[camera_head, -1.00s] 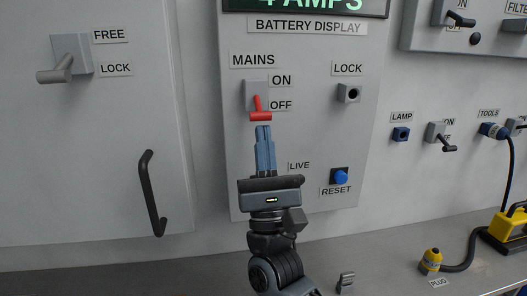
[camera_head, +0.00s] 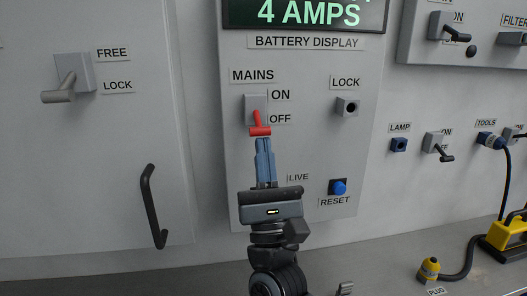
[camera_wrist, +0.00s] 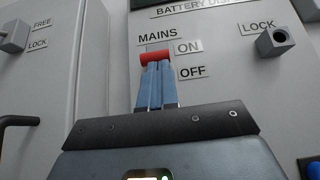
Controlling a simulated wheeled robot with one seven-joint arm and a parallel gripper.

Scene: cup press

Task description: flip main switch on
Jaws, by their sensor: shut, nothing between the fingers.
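The red mains switch (camera_head: 259,130) sits on its grey base (camera_head: 256,104) under the MAINS label, its handle pointing down beside the OFF label. In the wrist view the red handle (camera_wrist: 155,56) shows as a bar just beyond the fingertips. My gripper (camera_head: 263,141) is shut and empty, its blue fingers pointing up. The fingertips are right below the red handle, touching or nearly so; I cannot tell which. In the wrist view my gripper (camera_wrist: 157,66) hides part of the handle and most of the switch base.
The battery display (camera_head: 305,14) above reads 4 AMPS. The lock socket (camera_head: 347,107) and blue reset button (camera_head: 338,187) are to the right on the same panel. At left are a grey lever (camera_head: 62,92) and a black door handle (camera_head: 153,206). The panel around the switch is clear.

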